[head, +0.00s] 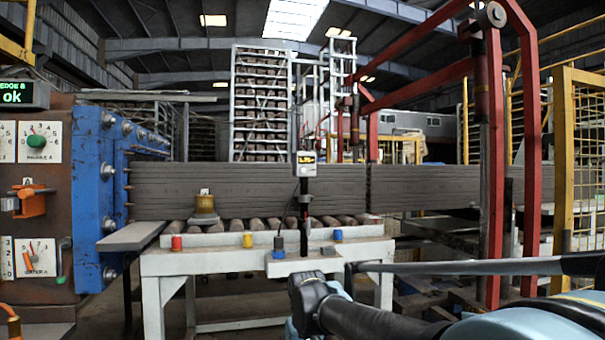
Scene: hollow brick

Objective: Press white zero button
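A digital gauge (306,164) with a pale head and small lit display stands upright on a dark post at the bench's front, before the grey clay slab. A white zero button cannot be made out on it; its face is too small. Dark and pale-blue parts of my arm reach in from the lower right. Their dark end (308,298) is below and in front of the bench, apart from the gauge. I cannot make out separate fingertips there or whether they are open or shut.
A brown panel with dials (38,141) and a blue machine (95,180) stand left. A red frame (493,190) stands right.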

